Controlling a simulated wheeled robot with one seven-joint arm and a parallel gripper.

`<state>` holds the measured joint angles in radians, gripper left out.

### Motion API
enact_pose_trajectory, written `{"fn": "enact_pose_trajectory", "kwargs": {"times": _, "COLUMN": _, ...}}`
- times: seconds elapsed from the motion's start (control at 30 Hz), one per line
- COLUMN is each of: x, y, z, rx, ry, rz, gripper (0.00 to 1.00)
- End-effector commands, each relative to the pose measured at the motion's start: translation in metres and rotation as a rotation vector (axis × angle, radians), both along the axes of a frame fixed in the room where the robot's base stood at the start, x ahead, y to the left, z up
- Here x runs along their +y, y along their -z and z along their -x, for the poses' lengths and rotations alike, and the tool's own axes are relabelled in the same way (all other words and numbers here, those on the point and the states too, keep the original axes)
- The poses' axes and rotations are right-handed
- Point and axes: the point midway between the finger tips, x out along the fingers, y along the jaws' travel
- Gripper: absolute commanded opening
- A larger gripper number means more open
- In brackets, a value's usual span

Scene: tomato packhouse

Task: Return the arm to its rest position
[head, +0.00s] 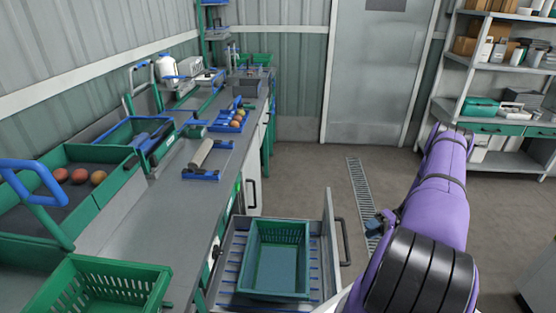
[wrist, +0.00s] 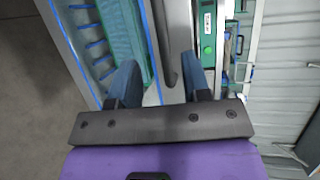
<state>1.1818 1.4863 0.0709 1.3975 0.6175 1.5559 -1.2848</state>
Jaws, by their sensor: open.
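My purple arm reaches forward on the right side of the head view. My gripper (wrist: 160,88) shows in the wrist view with its two blue fingers apart and nothing between them. In the head view only a small part of the gripper shows beside the arm, near the drawer handle. In the wrist view a drawer edge and its dark handle lie beyond the fingers; I cannot tell how far off they are. The open drawer (head: 228,268) holds an empty-looking green basket (head: 248,262).
A long grey counter (head: 170,210) runs along the left with a green bin (head: 118,178) of tomatoes, a blue tray (head: 222,124) and a green crate (head: 90,290). Shelves (head: 490,66) stand at the back right. The floor (head: 310,180) between is clear, with a drain grate (head: 362,190).

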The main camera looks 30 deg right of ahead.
Motion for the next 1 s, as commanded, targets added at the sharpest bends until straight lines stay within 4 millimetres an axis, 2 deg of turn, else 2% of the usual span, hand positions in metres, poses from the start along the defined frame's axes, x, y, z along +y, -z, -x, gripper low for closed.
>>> {"fn": "enact_pose_trajectory", "kwargs": {"times": 0.17, "x": 0.000, "y": -0.002, "z": -0.002, "rx": 0.002, "ry": -0.004, "rz": 0.003, "gripper": 0.44}}
{"fn": "enact_pose_trajectory", "kwargs": {"times": 0.27, "x": -0.002, "y": -0.016, "z": -0.009, "rx": 0.013, "ry": -0.023, "rz": 0.026, "gripper": 0.44}}
{"fn": "enact_pose_trajectory", "kwargs": {"times": 0.33, "x": -0.002, "y": -0.033, "z": -0.019, "rx": 0.032, "ry": -0.050, "rz": 0.054, "gripper": 0.44}}
{"fn": "enact_pose_trajectory", "kwargs": {"times": 0.47, "x": 0.000, "y": -0.078, "z": -0.043, "rx": 0.078, "ry": -0.112, "rz": 0.128, "gripper": 0.44}}
{"fn": "enact_pose_trajectory", "kwargs": {"times": 0.67, "x": 0.016, "y": -0.150, "z": -0.076, "rx": 0.147, "ry": -0.198, "rz": 0.257, "gripper": 0.44}}
{"fn": "enact_pose_trajectory", "kwargs": {"times": 1.0, "x": 0.065, "y": -0.270, "z": -0.116, "rx": 0.226, "ry": -0.301, "rz": 0.496, "gripper": 0.44}}
